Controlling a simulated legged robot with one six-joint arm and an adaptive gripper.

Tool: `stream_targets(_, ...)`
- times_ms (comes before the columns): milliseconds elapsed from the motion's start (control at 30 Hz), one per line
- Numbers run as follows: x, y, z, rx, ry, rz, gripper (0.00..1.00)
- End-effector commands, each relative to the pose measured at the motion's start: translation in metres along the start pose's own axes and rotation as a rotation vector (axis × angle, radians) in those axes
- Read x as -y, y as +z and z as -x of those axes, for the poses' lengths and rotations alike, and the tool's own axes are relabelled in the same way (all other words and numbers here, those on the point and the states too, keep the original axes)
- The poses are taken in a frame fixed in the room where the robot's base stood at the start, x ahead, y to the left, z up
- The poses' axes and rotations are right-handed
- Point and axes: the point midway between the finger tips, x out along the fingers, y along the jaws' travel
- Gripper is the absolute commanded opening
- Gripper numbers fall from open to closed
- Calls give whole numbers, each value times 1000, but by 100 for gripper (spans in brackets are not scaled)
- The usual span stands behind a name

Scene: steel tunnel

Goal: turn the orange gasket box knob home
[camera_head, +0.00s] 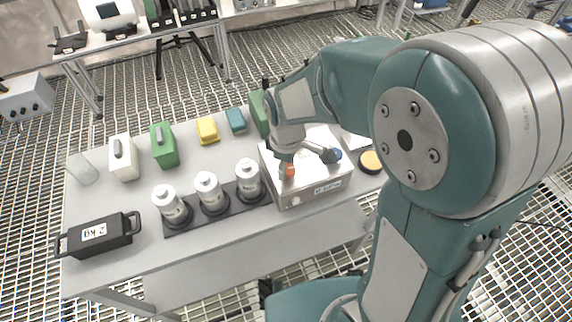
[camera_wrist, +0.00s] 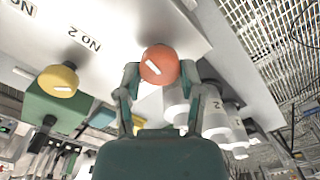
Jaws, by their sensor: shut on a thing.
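The gasket box (camera_head: 316,190) is a pale metal box near the right end of the table. Its orange knob (camera_head: 288,171) shows at the box's near left part, below my gripper (camera_head: 285,158). In the wrist view the orange knob (camera_wrist: 160,64) is round with a short white mark tilted on its face. The fingers of my gripper (camera_wrist: 160,78) are closed on it from both sides. The white top panel (camera_wrist: 110,22) carries the label "NO 2". A yellow knob (camera_wrist: 58,80) with a white mark stands to the left of the orange one. My arm hides part of the box in the head view.
A dark rack (camera_head: 216,212) with white canisters stands left of the box. A black 2 kg weight (camera_head: 97,236), green case (camera_head: 164,146), white case (camera_head: 123,158) and yellow block (camera_head: 207,130) sit farther left. The table's front strip is clear.

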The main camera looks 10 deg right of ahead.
Motion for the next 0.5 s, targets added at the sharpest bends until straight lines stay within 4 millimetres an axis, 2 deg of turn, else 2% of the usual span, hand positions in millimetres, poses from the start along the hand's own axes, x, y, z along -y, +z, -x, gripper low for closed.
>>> stream_targets(500,0,2,-2,5,-4,-479,3)
